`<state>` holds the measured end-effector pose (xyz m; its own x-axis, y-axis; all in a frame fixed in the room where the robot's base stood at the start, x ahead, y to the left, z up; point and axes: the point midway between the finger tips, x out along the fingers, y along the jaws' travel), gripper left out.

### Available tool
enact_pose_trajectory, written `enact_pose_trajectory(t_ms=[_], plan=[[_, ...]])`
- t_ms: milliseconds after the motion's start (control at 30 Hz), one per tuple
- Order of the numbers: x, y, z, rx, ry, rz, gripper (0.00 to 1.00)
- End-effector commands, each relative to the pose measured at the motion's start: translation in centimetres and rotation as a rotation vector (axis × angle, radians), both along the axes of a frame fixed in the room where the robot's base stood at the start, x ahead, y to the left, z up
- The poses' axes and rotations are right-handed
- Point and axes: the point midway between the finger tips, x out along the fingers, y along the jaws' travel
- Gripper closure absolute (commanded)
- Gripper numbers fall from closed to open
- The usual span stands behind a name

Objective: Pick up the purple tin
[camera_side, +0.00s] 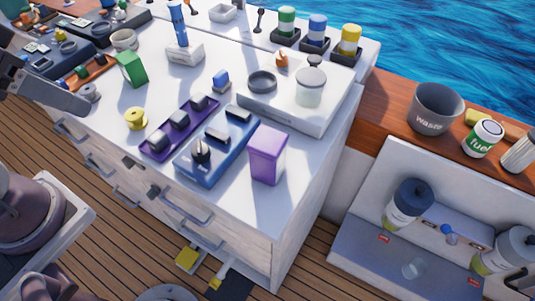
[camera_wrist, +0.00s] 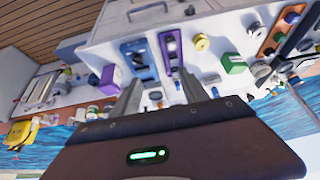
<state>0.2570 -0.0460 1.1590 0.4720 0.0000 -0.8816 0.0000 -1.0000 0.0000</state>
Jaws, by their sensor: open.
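The purple tin (camera_side: 267,157) is an upright box with a paler lid. It stands on the white cabinet top near its front right corner, beside the blue tray (camera_side: 215,150). In the wrist view, which looks tilted and turned round, the purple tin (camera_wrist: 110,78) shows just left of the left finger. My gripper (camera_wrist: 160,78) is open, with two grey fingers apart and nothing held between them. It appears well away from the tin, which looks small beyond the fingers. The fingertips cannot be made out in the side view.
A purple tray (camera_side: 180,128) lies left of the blue tray. A green box (camera_side: 132,69), a yellow spool (camera_side: 136,118) and a raised white tray (camera_side: 300,108) with a jar share the top. Bare white surface lies in front of the trays.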

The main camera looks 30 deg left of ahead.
Motion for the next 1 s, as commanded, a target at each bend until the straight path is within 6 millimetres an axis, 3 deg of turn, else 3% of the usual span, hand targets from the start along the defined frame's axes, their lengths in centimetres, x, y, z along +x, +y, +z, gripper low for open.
enact_pose_trajectory(t_ms=[67,233,533,633,700,800,1000], plan=[[0.0,0.0,0.0,0.0,0.0,0.0,0.48],[0.0,0.0,0.0,0.0,0.0,0.0,0.22],[0.0,0.0,0.3,0.0,-0.002,0.0,0.22],[0.1,0.0,2.7,0.0,-0.008,0.0,0.22],[0.2,0.0,5.5,0.0,-0.009,0.0,0.22],[1.4,-4.5,4.0,-0.242,0.179,0.12,0.22],[5.1,-12.1,4.1,-0.693,0.547,0.447,0.22]])
